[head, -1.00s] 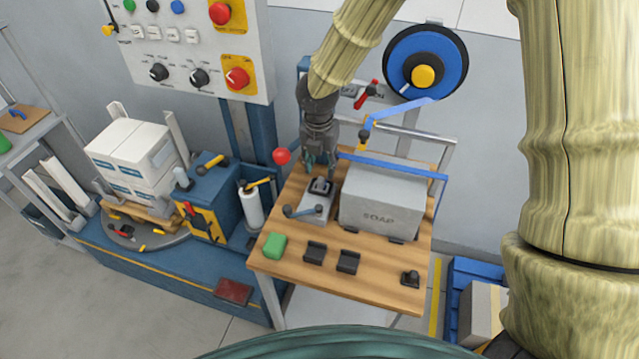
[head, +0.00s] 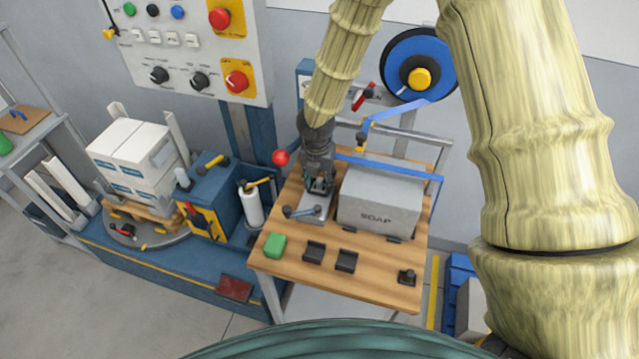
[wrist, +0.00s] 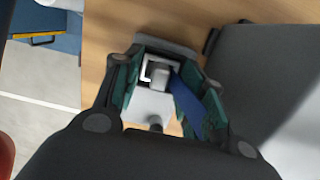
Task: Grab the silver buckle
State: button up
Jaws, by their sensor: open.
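My gripper (wrist: 163,86) is open, with one teal-padded finger on each side of the buckle. I cannot tell whether either finger touches it. In the head view my gripper (head: 319,183) points down over the grey fixture (head: 313,212) on the wooden table, and it mostly hides the buckle.
A red ball knob (head: 281,158) is at left. A green block (head: 274,246) and black blocks lie in front.

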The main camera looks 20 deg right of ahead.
grip_shut()
dwell(0.4)
